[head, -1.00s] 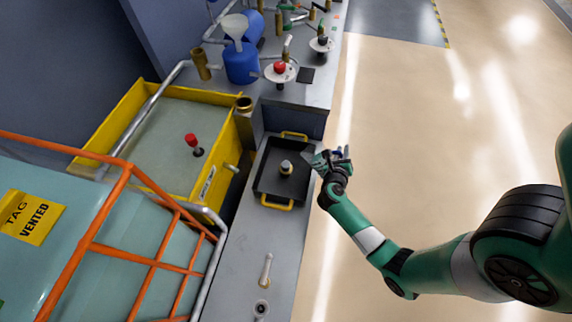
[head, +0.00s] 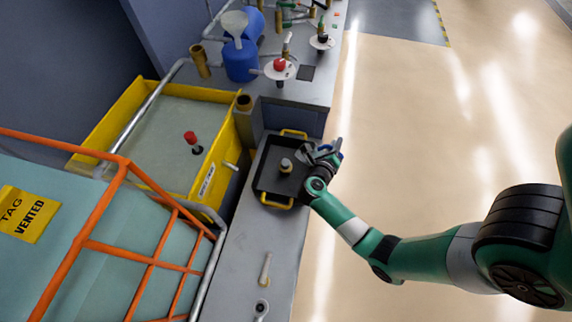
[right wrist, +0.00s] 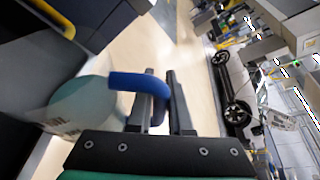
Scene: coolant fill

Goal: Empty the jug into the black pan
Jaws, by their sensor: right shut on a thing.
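The black pan (head: 268,182) with yellow handles lies on the grey bench, and a small round fitting (head: 286,166) shows inside it. My right gripper (head: 324,154) is over the pan's right edge. In the right wrist view, the gripper (right wrist: 161,98) is shut on the blue handle (right wrist: 142,82) of a pale, translucent jug (right wrist: 85,105). The jug reaches left from the fingers and looks tilted. In the head view it is small and mostly hidden by the gripper. I cannot see any liquid pouring. My left gripper is not in view.
A yellow-rimmed tank (head: 118,110) and an orange rail (head: 105,212) stand left of the pan. A blue container with a funnel (head: 240,62) and red-knobbed valves (head: 279,66) stand at the back. The floor at right is clear.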

